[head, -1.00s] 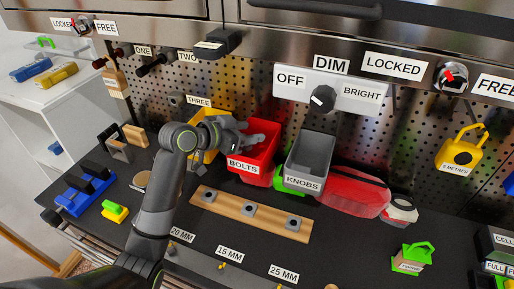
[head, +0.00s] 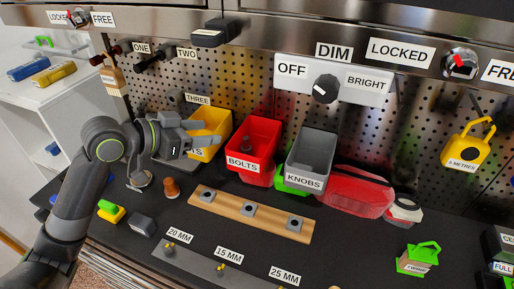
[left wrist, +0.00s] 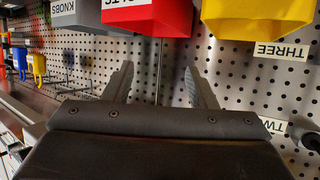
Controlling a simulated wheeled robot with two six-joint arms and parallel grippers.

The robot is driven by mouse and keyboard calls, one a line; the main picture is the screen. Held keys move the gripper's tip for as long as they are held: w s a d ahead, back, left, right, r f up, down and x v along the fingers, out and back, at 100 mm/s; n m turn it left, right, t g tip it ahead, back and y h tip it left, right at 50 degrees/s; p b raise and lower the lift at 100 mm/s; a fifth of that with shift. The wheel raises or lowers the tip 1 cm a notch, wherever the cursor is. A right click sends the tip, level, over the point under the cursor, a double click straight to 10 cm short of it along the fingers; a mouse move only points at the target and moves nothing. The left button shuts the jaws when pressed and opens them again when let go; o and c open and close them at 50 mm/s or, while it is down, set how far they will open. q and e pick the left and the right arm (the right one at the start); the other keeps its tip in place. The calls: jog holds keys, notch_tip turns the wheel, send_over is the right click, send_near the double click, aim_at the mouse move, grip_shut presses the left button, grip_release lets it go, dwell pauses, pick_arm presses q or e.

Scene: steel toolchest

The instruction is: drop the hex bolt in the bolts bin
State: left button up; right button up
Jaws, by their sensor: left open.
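The red bolts bin (head: 264,172), with a "BOLTS" label, stands between the yellow bin and the grey knobs bin. My left gripper (head: 203,137) is in front of the yellow bin, left of the red bin. It is open and empty. The left wrist view shows the two fingers (left wrist: 158,70) apart with only pegboard between them, and the red bin (left wrist: 150,24) beyond them. My right gripper is not in view.
The yellow bin (head: 217,121) is right behind my left gripper. The grey knobs bin (head: 312,153) and a red transparent case (head: 357,192) stand to the right. A wooden strip (head: 250,211) with several sockets lies in front. The drawer front overhangs the pegboard above.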

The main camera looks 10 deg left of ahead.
pick_arm(q)
jog(key=shift+v, duration=2.05)
jog(key=shift+d, duration=0.1)
